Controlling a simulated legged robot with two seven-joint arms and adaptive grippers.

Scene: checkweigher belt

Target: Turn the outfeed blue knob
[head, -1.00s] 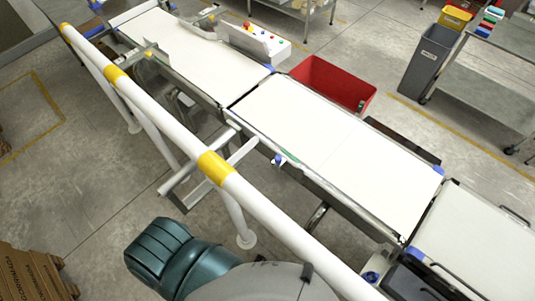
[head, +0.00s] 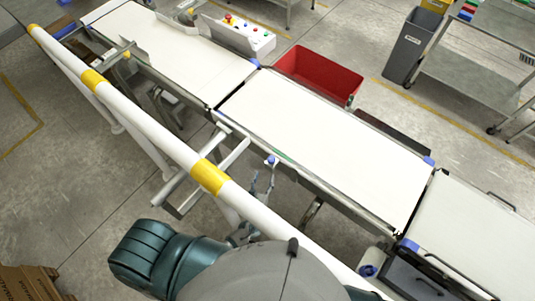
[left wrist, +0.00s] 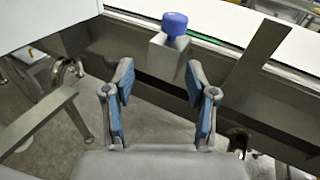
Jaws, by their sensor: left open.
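A small blue knob (head: 270,159) sits on the near side rail of the middle belt. In the left wrist view the blue knob (left wrist: 174,23) stands upright on a grey metal block (left wrist: 170,54), above and slightly right of the fingers. My left gripper (head: 263,179) is just on the near side of the knob, with its fingers towards it. In the left wrist view the left gripper (left wrist: 158,75) is open and empty, its two blue-padded fingers apart and not touching the knob. My right gripper is out of view.
A white guard rail with yellow bands (head: 209,176) runs diagonally between my body and the belts. Another blue knob (head: 368,270) is at lower right. A red bin (head: 318,75) stands beyond the belt. A flat metal bracket (left wrist: 253,62) stands right of the fingers.

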